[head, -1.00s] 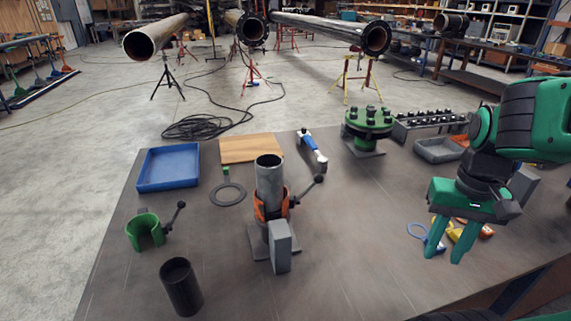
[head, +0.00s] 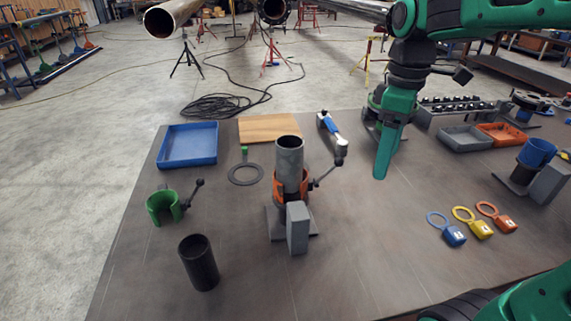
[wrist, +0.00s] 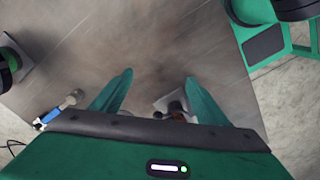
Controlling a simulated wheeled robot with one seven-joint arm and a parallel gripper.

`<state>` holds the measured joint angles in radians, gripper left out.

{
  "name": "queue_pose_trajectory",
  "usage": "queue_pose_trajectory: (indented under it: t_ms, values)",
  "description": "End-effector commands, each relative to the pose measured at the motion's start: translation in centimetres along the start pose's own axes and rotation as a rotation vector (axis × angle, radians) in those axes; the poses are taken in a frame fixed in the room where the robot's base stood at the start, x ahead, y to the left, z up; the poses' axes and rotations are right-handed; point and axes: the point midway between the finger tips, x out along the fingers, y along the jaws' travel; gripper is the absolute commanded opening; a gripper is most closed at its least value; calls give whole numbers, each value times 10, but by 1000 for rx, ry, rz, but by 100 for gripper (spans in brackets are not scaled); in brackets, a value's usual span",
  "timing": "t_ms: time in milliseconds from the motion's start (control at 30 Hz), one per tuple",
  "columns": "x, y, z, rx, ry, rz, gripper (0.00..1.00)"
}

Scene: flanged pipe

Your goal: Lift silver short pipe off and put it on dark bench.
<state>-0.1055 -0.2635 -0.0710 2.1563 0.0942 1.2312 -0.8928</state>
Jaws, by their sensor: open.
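The silver short pipe (head: 289,158) stands upright in an orange clamp (head: 291,188) on a flat base plate, with a grey block (head: 297,228) in front. The clamp's lever sticks out to the right. The dark bench (head: 345,255) lies under everything. My gripper (head: 381,177) points down, to the right of the pipe and apart from it. In the wrist view my gripper (wrist: 158,80) shows two fingers spread with nothing held. A plate with a dark and reddish part shows small beyond the palm; I cannot tell what it is.
A black pipe (head: 199,263) and a green clamp (head: 165,207) stand left. A blue tray (head: 188,146), wooden board (head: 270,129), grey ring (head: 245,174) and blue-handled tool (head: 332,133) lie behind. Coloured tags (head: 472,223) lie right. The bench front centre is bare.

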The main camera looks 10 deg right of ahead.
Motion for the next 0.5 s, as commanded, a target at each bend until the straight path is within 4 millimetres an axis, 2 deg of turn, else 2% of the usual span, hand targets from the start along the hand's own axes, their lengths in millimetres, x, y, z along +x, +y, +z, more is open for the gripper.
queue_pose_trajectory:
  t_ms: [33, 100, 200, 333, 500]
  values:
    - [-11, -5, -32, -182, 0, 1, 68]
    - [-25, -16, -72, -436, 2, 1, 68]
    - [-41, -37, -118, -747, 5, 0, 68]
    - [-55, -62, -159, -1042, 9, -3, 68]
    - [-62, -81, -184, -1235, 12, -5, 68]
